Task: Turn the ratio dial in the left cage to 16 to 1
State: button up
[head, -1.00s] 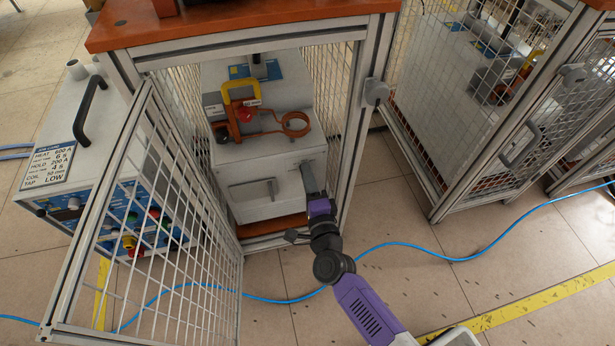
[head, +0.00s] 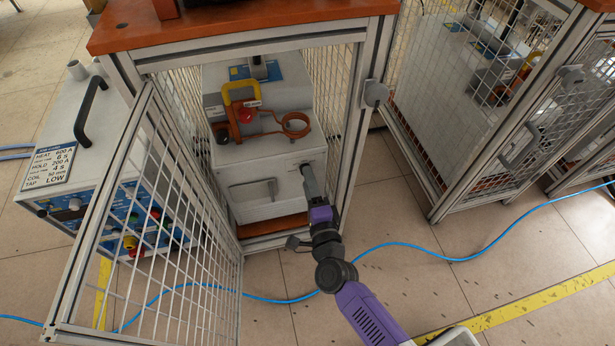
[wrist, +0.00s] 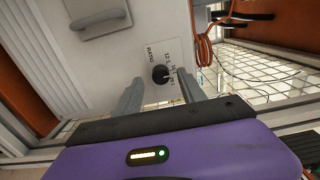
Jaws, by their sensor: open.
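The left cage (head: 355,130) has its mesh door (head: 165,215) swung open to the left. Inside stands a grey heater box (head: 235,159) with a drawer-like handle low on its front. In the wrist view the ratio dial (wrist: 160,73) is a small black round knob on a pale panel, with printed marks beside it that are too small to read surely. My gripper (wrist: 158,92) is open, with one finger on each side of the dial and nothing held. In the head view my gripper (head: 306,170) reaches the box's front right, hiding the dial.
The cage posts and right mesh wall are close to my arm. A blue cable (head: 400,245) crosses the floor. A second cage (head: 470,110) stands to the right.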

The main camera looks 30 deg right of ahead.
jog(key=p+v, duration=0.1)
jog(key=v, duration=0.5)
dwell(0.5)
